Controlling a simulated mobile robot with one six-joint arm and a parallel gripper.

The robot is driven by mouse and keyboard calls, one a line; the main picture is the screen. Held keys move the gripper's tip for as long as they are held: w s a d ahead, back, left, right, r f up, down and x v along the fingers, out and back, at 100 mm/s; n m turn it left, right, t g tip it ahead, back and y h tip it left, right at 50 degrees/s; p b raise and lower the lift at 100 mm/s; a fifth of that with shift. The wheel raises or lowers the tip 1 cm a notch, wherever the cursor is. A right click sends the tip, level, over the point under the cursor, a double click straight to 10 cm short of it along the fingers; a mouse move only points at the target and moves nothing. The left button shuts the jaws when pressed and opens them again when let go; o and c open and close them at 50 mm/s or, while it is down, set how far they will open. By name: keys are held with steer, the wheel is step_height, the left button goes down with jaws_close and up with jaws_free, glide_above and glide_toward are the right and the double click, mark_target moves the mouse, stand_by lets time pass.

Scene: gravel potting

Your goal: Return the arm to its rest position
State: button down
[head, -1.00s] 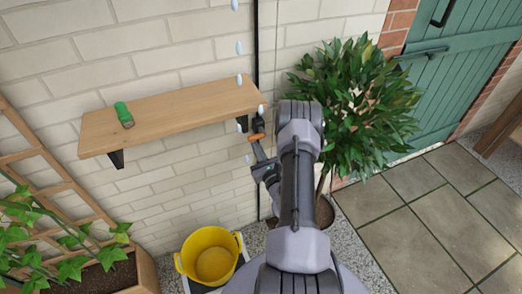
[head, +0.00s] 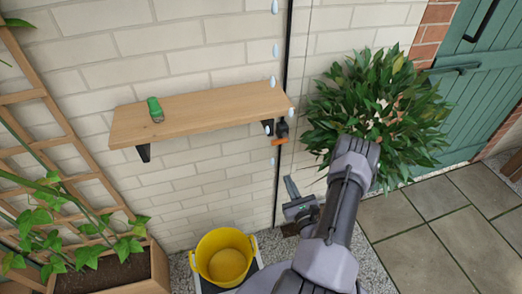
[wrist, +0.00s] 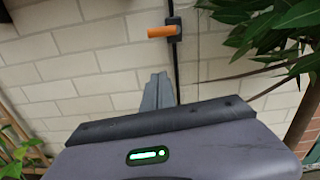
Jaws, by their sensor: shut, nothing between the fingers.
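My gripper (head: 292,188) is shut and empty in front of the brick wall, below and right of the wooden shelf. In the wrist view its shut fingers (wrist: 158,92) point at the pale brick wall. My arm comes up from the bottom of the head view and bends in front of the bush. A black tap with an orange handle (head: 279,141) is on the wall above the gripper, apart from it. The orange handle also shows in the wrist view (wrist: 161,32).
A wooden shelf (head: 205,115) holds a green hose fitting (head: 155,109). A yellow bucket (head: 224,259) stands below. A leafy bush (head: 385,105) is close behind my arm. A trellis planter (head: 110,277) is at the left. Paving (head: 440,225) lies open at the right.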

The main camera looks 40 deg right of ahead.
steer(key=w+a+r+n+t+y, duration=0.3)
steer(key=w+a+r+n+y, duration=0.3)
steer(key=w+r, duration=0.25)
steer(key=w+a+r+n+g+y, duration=0.1)
steer(key=a+r+n+g+y, duration=0.2)
steer(key=a+r+n+y, duration=0.6)
steer(key=w+a+r+n+g+y, duration=0.2)
steer(key=a+r+n+g+y, duration=0.35)
steer(key=a, duration=0.75)
steer(key=s+a+r+n+g+h, duration=0.1)
steer(key=s+a+r+n+g, duration=0.2)
steer(key=s+a+n+g, duration=0.35)
steer(key=s+a+r+n+g+h, duration=0.1)
steer(key=s+a+r+n+g, duration=0.2)
steer(key=s+a, duration=0.55)
steer(key=s+d+r+n+t+h, duration=0.3)
steer(key=d+r+n+t+h, duration=0.1)
steer(key=n+h, duration=0.2)
steer(key=shift+s+h, duration=0.4)
steer(key=shift+h, duration=0.45)
